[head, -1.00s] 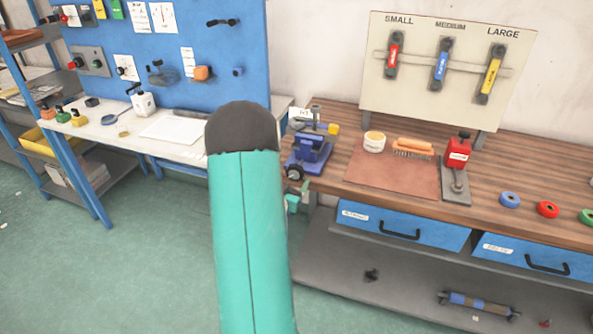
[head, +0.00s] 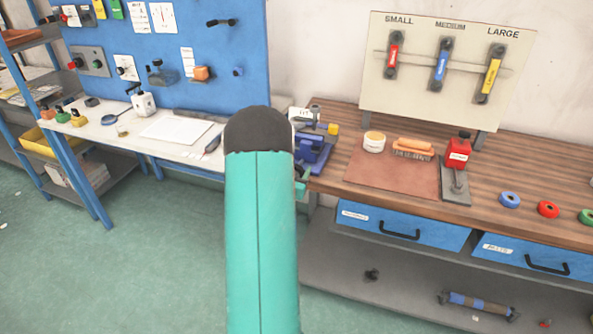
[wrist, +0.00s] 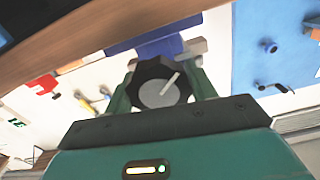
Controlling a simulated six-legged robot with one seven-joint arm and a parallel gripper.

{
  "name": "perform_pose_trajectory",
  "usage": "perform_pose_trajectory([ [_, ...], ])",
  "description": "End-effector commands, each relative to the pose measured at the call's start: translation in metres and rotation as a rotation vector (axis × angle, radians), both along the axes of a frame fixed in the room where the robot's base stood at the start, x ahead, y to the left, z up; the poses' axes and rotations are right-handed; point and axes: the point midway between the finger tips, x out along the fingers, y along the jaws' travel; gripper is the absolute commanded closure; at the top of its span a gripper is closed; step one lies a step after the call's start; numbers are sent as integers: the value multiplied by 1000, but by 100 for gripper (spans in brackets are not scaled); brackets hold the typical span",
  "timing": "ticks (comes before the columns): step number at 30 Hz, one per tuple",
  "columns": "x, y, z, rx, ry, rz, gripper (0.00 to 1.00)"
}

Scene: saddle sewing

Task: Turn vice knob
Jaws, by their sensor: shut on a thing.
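The blue vice (head: 314,152) sits at the left end of the wooden workbench in the head view, partly hidden behind my teal arm. In the wrist view its blue body (wrist: 148,36) shows behind the knob. The dark round vice knob (wrist: 158,88) has a grey face with a pale line slanting up to the right. My gripper (wrist: 160,92) is shut on the knob, with one green finger on each side of it. In the head view the knob is hidden behind my arm, and only a bit of my gripper (head: 300,190) shows.
On the workbench (head: 540,232), a brown mat (head: 395,178) with a white tub (head: 374,142) and a brush (head: 412,150) lies right of the vice. Blue drawers (head: 400,222) are below. A white table (head: 110,142) stands to the left.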

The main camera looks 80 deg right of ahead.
Motion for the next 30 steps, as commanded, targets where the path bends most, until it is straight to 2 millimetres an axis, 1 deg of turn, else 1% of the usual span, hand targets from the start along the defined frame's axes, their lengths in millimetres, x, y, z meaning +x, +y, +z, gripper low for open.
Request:
perform_pose_trajectory([
  [9, 0, 0, 0, -12, -118, 0, 67],
  [17, 0, 0, 0, -13, -124, 0, 67],
  [18, 0, 0, 0, -13, -124, 0, 38],
  [20, 0, 0, 0, -13, -124, 0, 26],
  [21, 0, 0, 0, -12, -123, 0, 22],
  [30, 0, 2, 0, -11, -122, 0, 22],
])
